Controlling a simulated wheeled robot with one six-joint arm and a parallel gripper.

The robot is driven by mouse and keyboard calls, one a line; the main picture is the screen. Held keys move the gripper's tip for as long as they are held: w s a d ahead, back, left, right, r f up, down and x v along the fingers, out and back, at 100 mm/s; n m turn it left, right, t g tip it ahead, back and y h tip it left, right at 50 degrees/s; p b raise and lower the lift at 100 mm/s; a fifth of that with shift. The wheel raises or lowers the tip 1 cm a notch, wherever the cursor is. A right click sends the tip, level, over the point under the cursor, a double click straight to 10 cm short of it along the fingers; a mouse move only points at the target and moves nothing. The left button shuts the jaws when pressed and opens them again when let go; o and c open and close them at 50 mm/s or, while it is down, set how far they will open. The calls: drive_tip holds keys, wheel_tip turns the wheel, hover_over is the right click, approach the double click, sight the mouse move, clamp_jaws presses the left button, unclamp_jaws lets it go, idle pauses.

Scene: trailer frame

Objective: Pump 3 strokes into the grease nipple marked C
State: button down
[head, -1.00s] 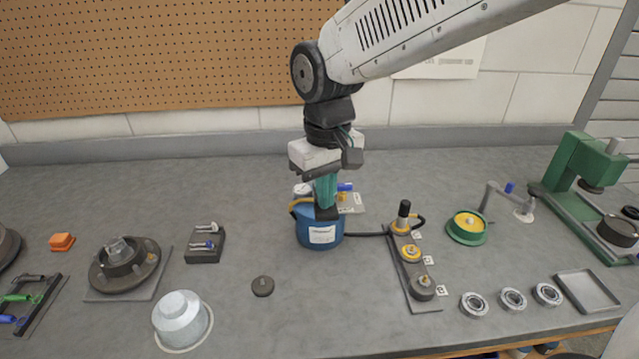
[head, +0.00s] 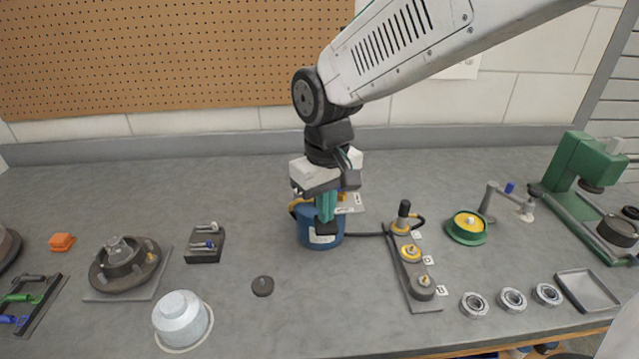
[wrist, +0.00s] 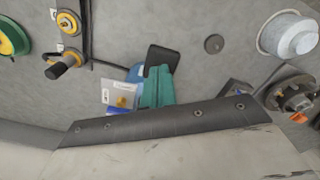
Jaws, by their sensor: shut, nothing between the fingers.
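In the wrist view my teal fingers (wrist: 158,90) overlap the can (wrist: 134,74); contact is unclear. A dark hose runs from the can to a strip (head: 408,280) of fittings. A black-handled coupler (head: 403,212) stands upright at the strip's far end. A yellow fitting (head: 411,251) and a dark one (head: 422,285) are nearer. The nearest tag resembles B; other letters are unclear.
A card (head: 352,205) with small parts lies behind the can. A green-and-yellow reel (head: 467,227) is right of the strip. Several bearings and a tray (head: 588,291) lie front right. A dark knob (head: 262,286) and a silver canister (head: 180,318) are front left.

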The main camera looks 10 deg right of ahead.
drive_tip(key=shift+f, duration=0.55)
wheel_tip(320, 180, up, 12)
drive_tip(key=shift+w, duration=0.45)
idle(0.4)
idle(0.3)
drive_tip(key=s+d+f+m, duration=0.2)
drive_tip(key=s+d, duration=0.7)
drive_tip(key=d, duration=0.1)
drive_tip(key=s+d+f+m+t, duration=0.1)
drive_tip(key=s+d+f+m, duration=0.1)
drive_tip(key=s+d, duration=0.8)
drive_tip(key=shift+s+m, duration=0.25)
drive_tip(key=shift+m, duration=0.55)
drive_tip(key=c, duration=2.1)
unclamp_jaws()
drive_tip(key=shift+d+f, duration=0.1)
drive_tip(key=shift+c, duration=0.2)
